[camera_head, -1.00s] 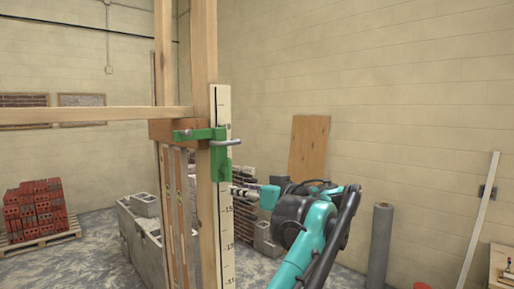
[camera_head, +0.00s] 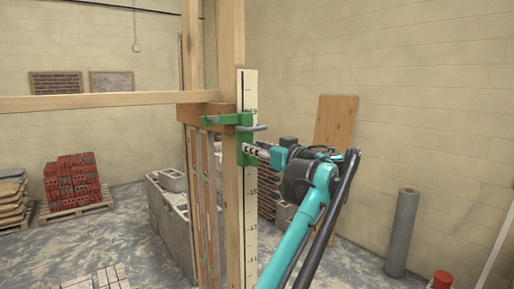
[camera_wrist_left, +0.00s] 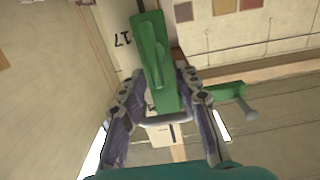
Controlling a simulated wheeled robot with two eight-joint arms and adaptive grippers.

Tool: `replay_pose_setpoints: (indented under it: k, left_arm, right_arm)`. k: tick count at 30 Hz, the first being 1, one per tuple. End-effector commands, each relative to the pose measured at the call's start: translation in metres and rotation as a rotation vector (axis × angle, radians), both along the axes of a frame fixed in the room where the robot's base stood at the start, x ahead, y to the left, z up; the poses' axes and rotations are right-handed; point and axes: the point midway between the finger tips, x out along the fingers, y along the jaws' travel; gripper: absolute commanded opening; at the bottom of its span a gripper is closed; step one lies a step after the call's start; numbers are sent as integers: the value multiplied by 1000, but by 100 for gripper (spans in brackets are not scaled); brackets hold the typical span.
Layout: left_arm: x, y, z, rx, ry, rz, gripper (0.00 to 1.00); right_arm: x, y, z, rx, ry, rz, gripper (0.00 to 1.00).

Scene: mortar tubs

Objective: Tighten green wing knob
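A green clamp (camera_head: 228,119) with a grey metal bar is fixed at the wooden post beside the white scale board. Its lower green part (camera_head: 244,154) hangs against the board. In the left wrist view the green wing knob (camera_wrist_left: 153,62) stands up with a long raised wing. My left gripper (camera_head: 259,149) is level with the clamp's lower part, close in front of it. In the left wrist view its two fingers (camera_wrist_left: 160,77) are apart, one on each side of the green part. I cannot tell whether they touch it. My right gripper is not in view.
The white scale board (camera_head: 249,210) and wooden post (camera_head: 231,220) stand right beside my gripper. A horizontal timber (camera_head: 100,101) runs left from the post. Grey blocks (camera_head: 172,215) stand behind, a red brick stack (camera_head: 72,180) at left.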

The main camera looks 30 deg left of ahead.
Motion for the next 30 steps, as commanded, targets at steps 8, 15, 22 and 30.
replay_pose_setpoints:
  k: [8, 15, 22, 30]
  left_arm:
    - [0, -1, 0, 0, 0, -1, 0]
    - [0, -1, 0, 3, 6, -1, 0]
    - [2, -1, 1, 30, 72, 0, 0]
    - [7, -4, 1, 107, 258, -1, 0]
  right_arm:
    - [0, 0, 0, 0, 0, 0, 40]
    - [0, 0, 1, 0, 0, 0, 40]
    - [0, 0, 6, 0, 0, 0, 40]
    - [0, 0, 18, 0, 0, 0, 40]
